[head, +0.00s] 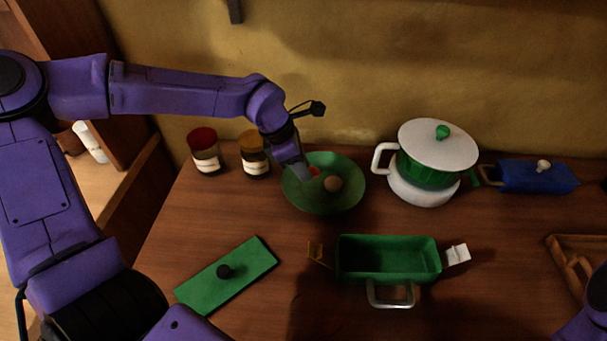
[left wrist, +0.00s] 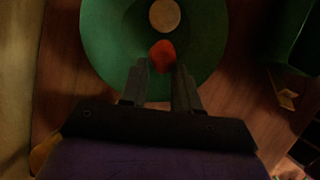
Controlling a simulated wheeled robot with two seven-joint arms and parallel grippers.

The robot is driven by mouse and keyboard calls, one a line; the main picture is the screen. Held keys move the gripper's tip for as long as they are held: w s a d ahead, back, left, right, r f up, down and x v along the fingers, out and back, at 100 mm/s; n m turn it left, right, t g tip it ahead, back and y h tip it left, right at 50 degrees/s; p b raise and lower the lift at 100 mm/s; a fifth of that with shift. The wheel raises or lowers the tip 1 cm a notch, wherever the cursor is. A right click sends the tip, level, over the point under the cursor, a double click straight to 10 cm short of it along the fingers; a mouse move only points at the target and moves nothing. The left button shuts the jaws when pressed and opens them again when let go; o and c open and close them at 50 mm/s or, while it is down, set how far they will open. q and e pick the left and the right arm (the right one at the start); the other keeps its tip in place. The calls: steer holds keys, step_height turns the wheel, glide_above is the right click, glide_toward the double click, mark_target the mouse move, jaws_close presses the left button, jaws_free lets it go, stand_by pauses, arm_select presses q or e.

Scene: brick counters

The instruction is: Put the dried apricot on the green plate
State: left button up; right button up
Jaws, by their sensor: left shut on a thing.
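The dried apricot (head: 315,171) is a small orange-red piece at the tips of my left gripper (head: 305,171). In the left wrist view the apricot (left wrist: 162,54) sits between and just beyond the two fingertips (left wrist: 161,70), which are shut on it. The green plate (head: 322,205) is a round, shallow dish at the back middle of the counter. The gripper reaches in over its left part, with the apricot over the plate's inside. I cannot tell whether the apricot touches the plate. My right gripper is out of view.
A round brown thing (head: 333,184) lies in the plate beside the apricot. Two jars (head: 205,152) stand left of it, a white-lidded pot (head: 437,150) and a blue dish (head: 537,177) right. A green lid (head: 228,274) and open green dish (head: 388,257) lie in front.

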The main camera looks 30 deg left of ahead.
mark_target(308, 185)
arm_select(q)
steer(key=shift+w+a+f, duration=0.2)
steer(key=shift+w+f, duration=0.1)
steer(key=shift+f, duration=0.15)
steer(key=shift+w+a+f, duration=0.15)
steer(key=shift+w+f, duration=0.1)
steer(key=shift+f, duration=0.15)
steer(key=f, duration=0.2)
steer(key=f+p, duration=0.1)
steer(key=shift+w+f, duration=0.25)
steer(key=shift+w, duration=0.05)
steer(key=shift+s, duration=0.1)
steer(key=shift+f, duration=0.2)
steer(key=o, duration=0.7)
steer(key=shift+r, duration=0.25)
steer(key=v, duration=1.2)
steer(key=shift+b, duration=0.3)
